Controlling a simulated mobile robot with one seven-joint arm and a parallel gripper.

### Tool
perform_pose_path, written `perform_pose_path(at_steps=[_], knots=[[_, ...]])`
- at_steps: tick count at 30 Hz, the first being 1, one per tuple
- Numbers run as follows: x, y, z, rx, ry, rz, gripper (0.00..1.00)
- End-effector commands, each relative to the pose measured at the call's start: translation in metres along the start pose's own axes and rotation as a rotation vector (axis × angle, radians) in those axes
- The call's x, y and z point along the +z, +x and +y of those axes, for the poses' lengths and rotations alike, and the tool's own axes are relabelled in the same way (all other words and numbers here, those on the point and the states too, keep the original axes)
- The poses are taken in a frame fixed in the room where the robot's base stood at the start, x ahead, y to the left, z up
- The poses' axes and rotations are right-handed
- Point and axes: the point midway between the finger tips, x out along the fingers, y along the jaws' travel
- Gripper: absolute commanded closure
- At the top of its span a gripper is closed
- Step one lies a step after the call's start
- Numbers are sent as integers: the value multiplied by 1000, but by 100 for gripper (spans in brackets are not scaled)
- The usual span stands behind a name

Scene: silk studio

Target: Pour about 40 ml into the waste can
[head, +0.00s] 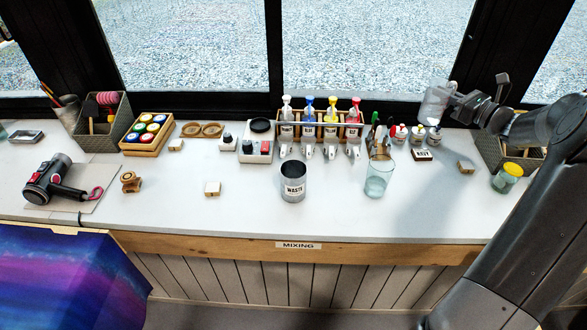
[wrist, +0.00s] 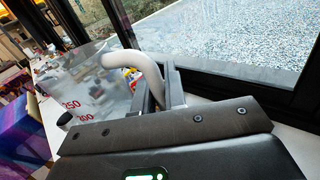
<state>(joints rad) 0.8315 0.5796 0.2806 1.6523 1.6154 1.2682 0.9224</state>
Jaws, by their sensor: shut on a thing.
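The waste can (head: 293,189), a dark cylinder with a white "WASTE" label, stands open and upright near the front edge of the bench. My gripper (head: 456,97) is at the right, raised in front of the window and well apart from the can. It is shut on the pale curved handle of a clear measuring jug (head: 434,104). In the wrist view the jug (wrist: 85,85) shows red volume numbers, and my gripper's fingers (wrist: 160,95) close around the handle. I cannot tell how much liquid is in the jug.
A clear glass jar (head: 377,180) stands to the right of the can. Behind are a rack of colored pump bottles (head: 320,131) and small dropper bottles (head: 417,135). A yellow-lidded jar (head: 507,178) is at the right.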

Motion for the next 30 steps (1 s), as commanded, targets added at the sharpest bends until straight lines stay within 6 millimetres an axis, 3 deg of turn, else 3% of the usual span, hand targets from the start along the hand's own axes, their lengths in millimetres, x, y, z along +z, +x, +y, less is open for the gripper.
perform_pose_path(at_steps=[8,14,20,30], knots=[[0,35,18,93,0,-5,100],[1,76,43,208,-1,-9,100],[1,132,86,380,-1,-12,100],[-2,221,181,697,1,-4,100]])
